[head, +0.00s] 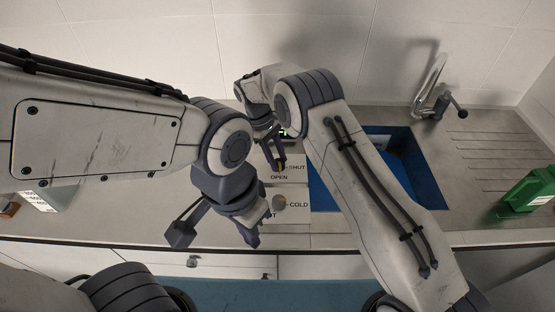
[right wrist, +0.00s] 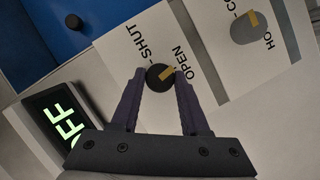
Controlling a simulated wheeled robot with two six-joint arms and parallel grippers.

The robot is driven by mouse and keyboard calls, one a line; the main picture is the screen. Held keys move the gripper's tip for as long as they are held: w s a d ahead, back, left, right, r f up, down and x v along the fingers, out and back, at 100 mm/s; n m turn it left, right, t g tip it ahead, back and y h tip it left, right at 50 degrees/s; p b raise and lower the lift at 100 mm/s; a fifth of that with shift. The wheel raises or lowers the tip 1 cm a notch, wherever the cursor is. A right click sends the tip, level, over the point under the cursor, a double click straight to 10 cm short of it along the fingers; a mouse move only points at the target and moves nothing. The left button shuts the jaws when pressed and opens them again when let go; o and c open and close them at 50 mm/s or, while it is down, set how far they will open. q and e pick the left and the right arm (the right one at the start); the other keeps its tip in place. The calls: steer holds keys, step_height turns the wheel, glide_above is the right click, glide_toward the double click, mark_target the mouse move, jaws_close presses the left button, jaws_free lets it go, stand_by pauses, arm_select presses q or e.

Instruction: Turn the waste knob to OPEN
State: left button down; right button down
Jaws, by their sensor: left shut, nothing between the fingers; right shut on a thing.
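The waste knob (right wrist: 156,80) is a dark round knob with a yellow pointer mark on a white label plate (right wrist: 118,48) reading SHUT and OPEN. In the right wrist view its yellow mark points toward the word OPEN. My right gripper (right wrist: 160,82) is shut on the knob, one finger on each side. In the head view my right gripper (head: 274,160) reaches down at the plate, largely hiding the knob. My left gripper (head: 250,236) is lower in the head view, shut and empty, near the counter's front by the temperature plate.
A grey knob (head: 280,203) marked COLD sits on a second plate in front. A lit display reading OFF (right wrist: 62,122) is beside the waste plate. A blue sink (head: 424,178) with a tap (head: 430,95) lies to the right. A green bottle (head: 528,193) stands far right.

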steer(key=shift+w+m+y, duration=0.1)
steer(key=shift+m+y, duration=0.2)
steer(key=shift+m, duration=0.8)
steer(key=shift+r+g, duration=0.1)
steer(key=shift+g, duration=0.2)
steer(key=shift+c, duration=2)
jaws_free()
